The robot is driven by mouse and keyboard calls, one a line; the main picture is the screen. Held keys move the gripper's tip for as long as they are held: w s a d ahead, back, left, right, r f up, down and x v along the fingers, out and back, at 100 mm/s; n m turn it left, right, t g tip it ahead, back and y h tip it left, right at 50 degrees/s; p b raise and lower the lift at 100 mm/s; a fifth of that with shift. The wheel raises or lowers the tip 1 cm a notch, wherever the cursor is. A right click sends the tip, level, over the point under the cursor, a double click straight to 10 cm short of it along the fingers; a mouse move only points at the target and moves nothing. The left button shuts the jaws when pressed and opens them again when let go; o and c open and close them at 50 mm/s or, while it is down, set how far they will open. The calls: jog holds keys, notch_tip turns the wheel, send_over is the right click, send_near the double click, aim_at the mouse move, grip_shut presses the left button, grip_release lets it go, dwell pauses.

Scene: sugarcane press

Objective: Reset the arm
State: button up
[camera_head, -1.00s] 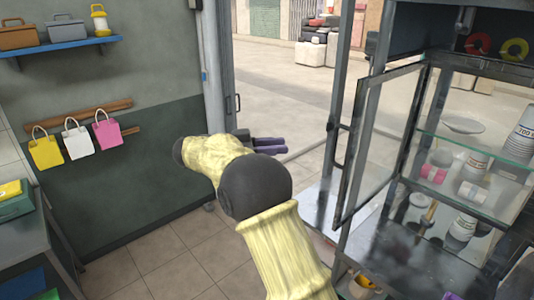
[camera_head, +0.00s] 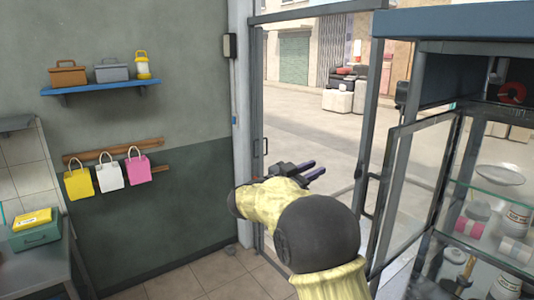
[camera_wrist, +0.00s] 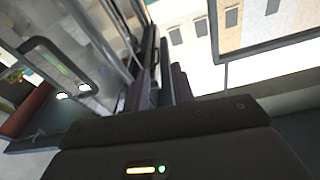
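My gripper (camera_head: 308,169) is at the end of my arm, in front of the open doorway in the head view. Its two dark purple fingers stand apart with nothing held between them. In the wrist view the gripper (camera_wrist: 160,85) also shows two fingers with a gap between them. My arm, in a yellow sleeve with dark joints, reaches up from the bottom of the head view.
A glass cabinet (camera_head: 404,190) with its door ajar stands close on the right. A blue shelf (camera_head: 100,87) with toolboxes and hanging bags (camera_head: 108,175) are on the left wall. A green box (camera_head: 36,234) rests on the left counter. Floor shows below the wall.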

jog(key=s+a+f+n+t+y+b, duration=0.1)
jog(key=s+f+n+y, duration=0.2)
jog(key=f+n+y, duration=0.4)
jog(key=s+f+n+t+y, duration=0.1)
jog(key=s+f+n+y, duration=0.3)
jog(key=f+y, duration=0.45)
jog(key=s+d+f+g, duration=0.1)
jog(key=s+f+g, duration=0.2)
jog(key=s, duration=0.5)
jog(key=s+d+f+n+g, duration=0.1)
jog(key=s+f+g, duration=0.2)
jog(key=s+f, duration=0.3)
jog(key=s+d+f+n+g+b, duration=0.1)
jog(key=s+f+g, duration=0.3)
jog(key=s, duration=0.6)
jog(key=shift+s+d+f+y, duration=0.2)
jog(key=shift+d+f+y, duration=0.05)
jog(key=shift+d+y, duration=0.2)
